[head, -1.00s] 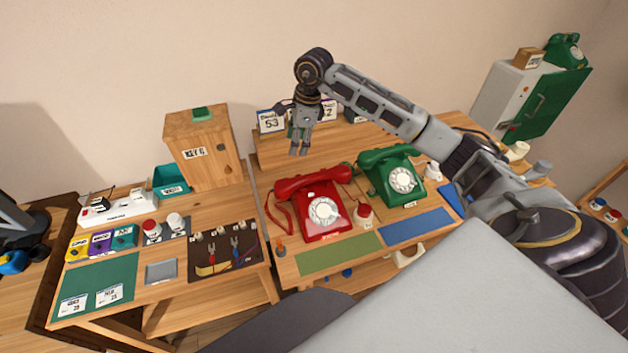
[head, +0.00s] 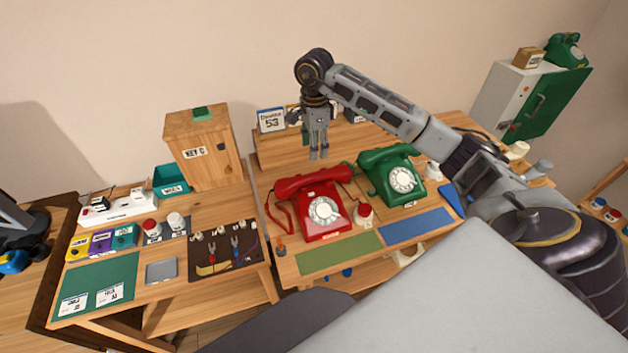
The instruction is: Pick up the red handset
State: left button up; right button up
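The red handset (head: 314,180) lies across the cradle of the red dial phone (head: 326,211) on the right-hand wooden desk. Its coiled red cord hangs at the phone's left side. My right gripper (head: 319,157) points down above and just behind the handset, apart from it. Its two fingers show a narrow gap with nothing between them, so it is open. My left gripper is not in view.
A green dial phone (head: 393,176) stands close right of the red one, and a red-topped white item (head: 363,213) stands between them. Behind is a raised shelf with a calendar card (head: 271,121). Green (head: 339,254) and blue (head: 415,227) mats lie bare in front.

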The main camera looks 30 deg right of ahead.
aim_at(314, 175)
notch_tip(314, 175, down, 8)
jog(key=shift+f+p, duration=0.1)
jog(key=shift+p, duration=0.25)
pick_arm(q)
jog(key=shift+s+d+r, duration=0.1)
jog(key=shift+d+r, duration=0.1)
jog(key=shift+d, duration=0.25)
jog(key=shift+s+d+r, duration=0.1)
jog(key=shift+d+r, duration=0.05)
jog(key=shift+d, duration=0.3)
pick_arm(e)
jog(key=shift+f, duration=0.1)
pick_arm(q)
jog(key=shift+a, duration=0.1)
pick_arm(e)
jog(key=shift+f, duration=0.1)
jog(key=shift+a+f+p, duration=0.1)
jog(key=shift+f+p, duration=0.25)
jog(key=shift+f, duration=0.5)
jog(key=shift+f+p, duration=0.3)
jog(key=shift+f, duration=1.3)
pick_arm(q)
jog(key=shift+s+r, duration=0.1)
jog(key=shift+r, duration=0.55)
